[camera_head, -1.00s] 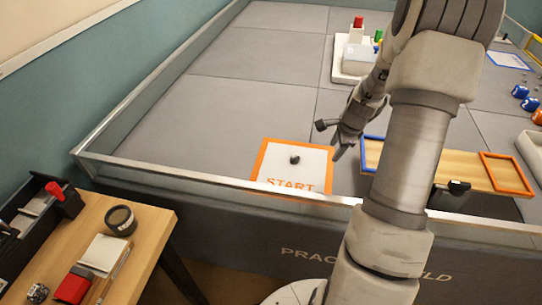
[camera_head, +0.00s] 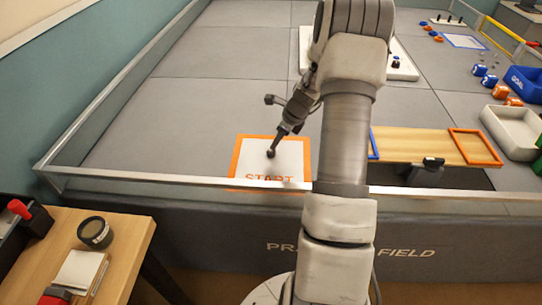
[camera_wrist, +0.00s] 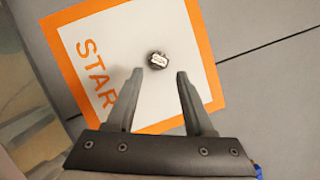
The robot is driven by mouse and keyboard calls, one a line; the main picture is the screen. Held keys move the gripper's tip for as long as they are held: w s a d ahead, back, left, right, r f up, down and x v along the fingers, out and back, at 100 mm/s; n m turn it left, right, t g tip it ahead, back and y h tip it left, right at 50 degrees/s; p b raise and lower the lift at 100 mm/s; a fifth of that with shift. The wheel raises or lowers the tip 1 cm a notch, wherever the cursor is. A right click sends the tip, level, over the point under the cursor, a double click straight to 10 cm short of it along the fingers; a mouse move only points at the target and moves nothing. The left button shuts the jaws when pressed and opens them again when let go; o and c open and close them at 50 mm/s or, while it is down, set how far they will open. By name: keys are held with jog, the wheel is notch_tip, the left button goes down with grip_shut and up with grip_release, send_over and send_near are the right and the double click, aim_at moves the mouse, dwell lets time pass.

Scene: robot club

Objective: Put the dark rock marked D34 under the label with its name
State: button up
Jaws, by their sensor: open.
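A small dark rock (camera_head: 271,154) lies on the white START mat with the orange border (camera_head: 233,165), inside the walled field. In the wrist view the rock (camera_wrist: 158,60) bears a white tag whose writing is too small to read. My gripper (camera_wrist: 158,72) is open and empty, its fingers pointing at the rock. The rock sits just beyond the fingertips, about midway between them. In the head view my gripper (camera_head: 275,146) is right above the rock. I cannot make out a label with the rock's name.
A low clear wall with a metal rail (camera_head: 180,179) edges the field in front. A wooden board (camera_head: 418,146) with blue and orange frames is to the right, beyond my arm. A pale tray (camera_head: 512,128) and several cubes (camera_head: 501,91) are farther right. The floor left of the mat is clear.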

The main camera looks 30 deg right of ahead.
aim_at(271, 152)
jog(key=b+x, duration=0.1)
jog(key=x, duration=0.2)
jog(key=b+x, duration=0.1)
jog(key=x, duration=0.2)
jog(key=shift+s+f, duration=0.1)
jog(key=shift+f, duration=0.25)
jog(key=shift+r, duration=0.1)
grip_shut()
